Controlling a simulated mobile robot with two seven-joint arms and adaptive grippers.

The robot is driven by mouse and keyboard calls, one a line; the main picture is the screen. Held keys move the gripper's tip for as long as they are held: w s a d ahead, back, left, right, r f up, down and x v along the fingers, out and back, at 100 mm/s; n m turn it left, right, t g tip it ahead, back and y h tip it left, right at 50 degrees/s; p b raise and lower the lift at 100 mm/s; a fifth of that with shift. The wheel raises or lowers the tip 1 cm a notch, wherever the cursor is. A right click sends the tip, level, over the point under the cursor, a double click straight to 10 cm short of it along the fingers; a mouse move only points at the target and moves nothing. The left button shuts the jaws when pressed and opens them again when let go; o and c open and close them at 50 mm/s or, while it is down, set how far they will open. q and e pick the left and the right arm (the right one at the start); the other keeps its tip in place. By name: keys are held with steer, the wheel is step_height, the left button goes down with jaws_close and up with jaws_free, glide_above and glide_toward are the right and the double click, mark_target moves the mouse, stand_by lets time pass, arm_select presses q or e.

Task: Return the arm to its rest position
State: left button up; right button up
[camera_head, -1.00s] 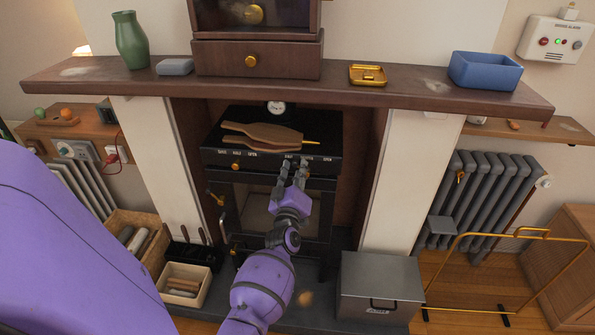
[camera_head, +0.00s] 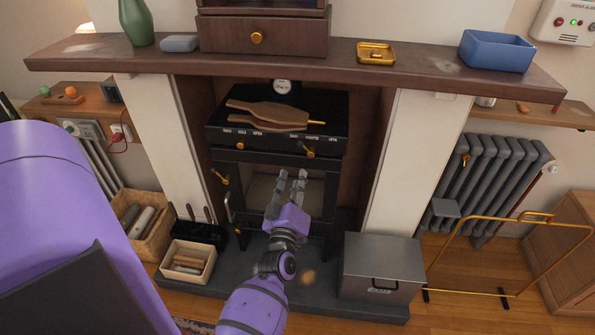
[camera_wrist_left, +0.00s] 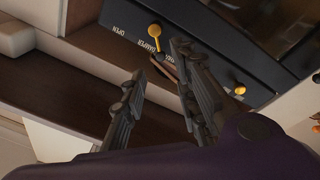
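My left gripper (camera_head: 291,180) is in front of the black stove (camera_head: 222,143), just below its labelled front panel. Its fingers are apart with nothing between them, and they also show spread in the left wrist view (camera_wrist_left: 160,62). A brass damper lever (camera_head: 309,152) on the panel is clear of the fingers. The lever also shows in the left wrist view (camera_wrist_left: 155,31), beside the lettering "DAMPER" and "OPEN". My right gripper is not in view.
A bellows (camera_head: 266,113) lies on the stove top. The wooden mantel (camera_head: 420,72) overhangs it. A grey metal box (camera_head: 381,262) stands on the hearth at right. A small crate of sticks (camera_head: 205,272) and a basket (camera_head: 156,245) are at left. A brass rail (camera_head: 480,291) stands further right.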

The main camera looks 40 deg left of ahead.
arm_select(q)
steer(key=shift+f, duration=0.1)
stand_by(0.5)
steer(key=s+d+f+m+g+h+p, duration=0.1)
steer(key=s+d+f+m+h+p, duration=0.1)
steer(key=s+d+m+h, duration=0.25)
steer(key=s+d+f+m+g+h+p, duration=0.1)
steer(key=d+f+m+h+p, duration=0.15)
steer(key=d+m, duration=0.45)
steer(key=s+d+f+m+g+h+p, duration=0.1)
steer(key=s+d+f+g+p, duration=0.1)
steer(key=s, duration=0.8)
steer(key=s+d+f+m+g+h+p, duration=0.1)
steer(key=s+d, duration=0.3)
steer(key=s, duration=0.6)
steer(key=s+d+f+m+g+h+p, duration=0.1)
steer(key=s+d+f+g+p, duration=0.1)
steer(key=s, duration=0.8)
steer(key=shift+d+f+g+p, duration=0.35)
steer(key=shift+d+f+g, duration=0.1)
steer(key=shift+d+g, duration=0.3)
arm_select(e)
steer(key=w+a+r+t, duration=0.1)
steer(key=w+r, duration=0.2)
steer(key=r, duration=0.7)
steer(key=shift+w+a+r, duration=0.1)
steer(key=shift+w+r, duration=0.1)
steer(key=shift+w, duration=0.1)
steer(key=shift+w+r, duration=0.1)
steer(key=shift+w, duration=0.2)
